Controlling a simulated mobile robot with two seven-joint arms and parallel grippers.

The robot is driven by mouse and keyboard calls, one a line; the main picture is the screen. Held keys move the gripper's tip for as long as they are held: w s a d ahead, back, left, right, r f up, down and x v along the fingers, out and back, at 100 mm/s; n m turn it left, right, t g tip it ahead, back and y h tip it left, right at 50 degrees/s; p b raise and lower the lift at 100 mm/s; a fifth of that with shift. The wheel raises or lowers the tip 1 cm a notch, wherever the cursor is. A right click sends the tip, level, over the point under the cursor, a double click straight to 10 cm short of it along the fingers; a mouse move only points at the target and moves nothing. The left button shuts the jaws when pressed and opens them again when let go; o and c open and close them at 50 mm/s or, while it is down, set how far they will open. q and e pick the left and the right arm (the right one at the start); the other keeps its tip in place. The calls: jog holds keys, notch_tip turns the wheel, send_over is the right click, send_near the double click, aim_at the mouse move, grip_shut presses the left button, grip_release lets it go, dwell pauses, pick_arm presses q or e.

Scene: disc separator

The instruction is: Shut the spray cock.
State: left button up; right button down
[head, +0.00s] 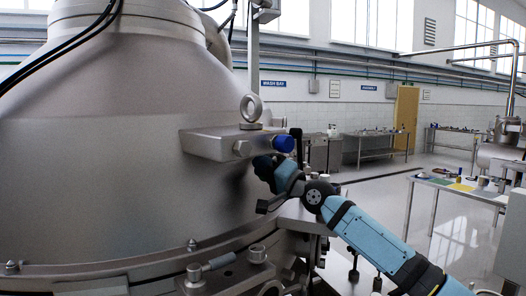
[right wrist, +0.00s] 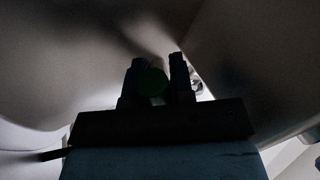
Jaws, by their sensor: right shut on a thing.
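My right gripper (head: 263,164) is against the side of the big steel separator (head: 110,130), below a bracket (head: 222,144) with a lifting eye. In the right wrist view its two dark fingers (right wrist: 155,72) stand on either side of a round dark green piece (right wrist: 151,83), and the gripper is shut on it. This piece may be the handle of the spray cock, but the picture is too dark to be sure. The head view hides it behind the gripper. The cock's pipe and lever position cannot be made out. My left gripper is not in view.
A blue cap (head: 284,143) and a dark upright piece (head: 296,140) sit just above my right gripper. Bolts and a hinged clamp (head: 220,261) line the separator's lower rim. A table (head: 445,185) stands at the right. Open floor (head: 380,205) lies beyond my arm.

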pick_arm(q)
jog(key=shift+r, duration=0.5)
pick_arm(e)
jog(key=shift+r, duration=0.15)
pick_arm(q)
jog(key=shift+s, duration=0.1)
pick_arm(e)
jog(key=c, duration=1)
grip_release()
pick_arm(q)
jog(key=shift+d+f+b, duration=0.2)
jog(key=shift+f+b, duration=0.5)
jog(key=shift+b, duration=0.05)
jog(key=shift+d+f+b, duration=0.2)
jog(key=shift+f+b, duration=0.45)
jog(key=shift+b, duration=0.05)
pick_arm(e)
jog(key=v, duration=1.4)
